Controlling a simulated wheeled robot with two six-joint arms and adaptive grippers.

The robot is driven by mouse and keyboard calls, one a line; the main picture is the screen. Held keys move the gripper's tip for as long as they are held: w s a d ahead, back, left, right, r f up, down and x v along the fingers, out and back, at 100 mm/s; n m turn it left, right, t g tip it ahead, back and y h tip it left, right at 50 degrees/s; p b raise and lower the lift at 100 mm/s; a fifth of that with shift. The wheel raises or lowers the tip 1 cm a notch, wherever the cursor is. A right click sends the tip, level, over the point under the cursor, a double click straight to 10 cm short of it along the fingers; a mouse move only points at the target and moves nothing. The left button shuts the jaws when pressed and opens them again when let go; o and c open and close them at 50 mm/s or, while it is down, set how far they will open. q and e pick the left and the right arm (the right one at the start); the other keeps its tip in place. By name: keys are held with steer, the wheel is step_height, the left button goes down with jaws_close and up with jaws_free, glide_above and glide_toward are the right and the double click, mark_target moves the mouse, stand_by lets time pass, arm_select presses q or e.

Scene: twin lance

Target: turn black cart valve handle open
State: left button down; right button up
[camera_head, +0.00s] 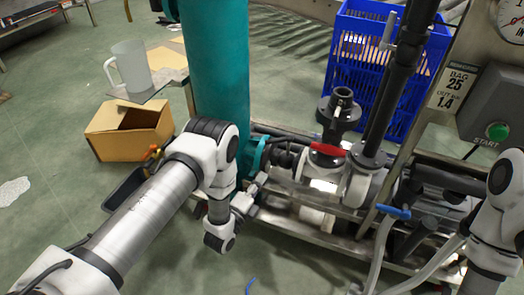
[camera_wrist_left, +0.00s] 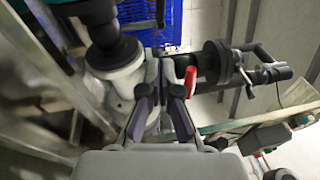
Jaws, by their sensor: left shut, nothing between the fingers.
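A red lever handle (camera_head: 328,149) sits on the piping of the metal cart, beside a black valve body (camera_head: 341,108). It lies roughly level in the head view. In the left wrist view the red handle (camera_wrist_left: 190,80) shows just right of the fingertips; I cannot tell whether they touch it. My left gripper (camera_head: 261,180) points toward the piping, to the left of the handle in the head view. My right gripper is not in view.
A teal column (camera_head: 218,65) stands left of the piping. A blue crate (camera_head: 350,50) is behind it, and a black vertical pipe (camera_head: 398,80) rises at its right. A blue handle (camera_head: 393,211) is at the front. A cardboard box (camera_head: 128,132) sits on the floor left.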

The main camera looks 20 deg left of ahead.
arm_select(q)
steer(key=b, duration=0.3)
glide_toward(276, 142)
steer(key=w+d, duration=0.2)
steer(key=d, duration=0.1)
steer(key=w, duration=0.1)
steer(key=w+a+b, duration=0.1)
steer(key=w+b, duration=0.1)
steer(key=w, duration=0.1)
steer(key=shift+a+r, duration=0.35)
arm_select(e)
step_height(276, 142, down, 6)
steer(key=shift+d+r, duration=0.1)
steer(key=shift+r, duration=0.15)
